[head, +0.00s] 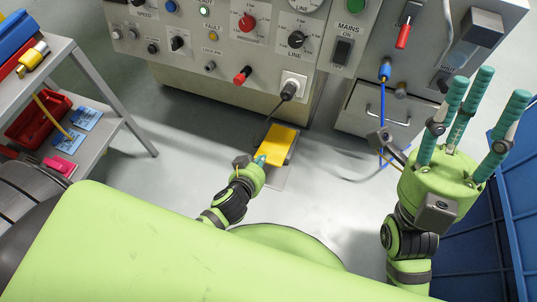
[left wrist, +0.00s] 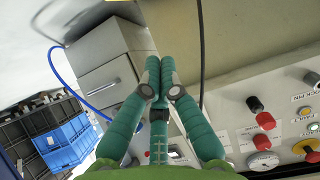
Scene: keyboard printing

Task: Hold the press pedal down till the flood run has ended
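The yellow press pedal (head: 281,143) sits on a grey base on the floor in front of the console. A dark cable runs from it up to a plug on the panel. My left gripper (head: 260,160) is at the pedal's near left edge in the head view. I cannot tell whether it touches the pedal or how far the pedal is down. In the left wrist view its teal fingers (left wrist: 158,88) are drawn together at the tips with nothing seen between them. The pedal does not show there. My right gripper (head: 485,92) is raised at the right, fingers spread, empty.
The console panel (head: 215,50) with knobs and switches stands behind the pedal. A drawer cabinet (head: 372,112) is at the right, blue crates (head: 475,225) at the far right. A grey shelf cart (head: 120,122) with tools stands left. Floor left of the pedal is clear.

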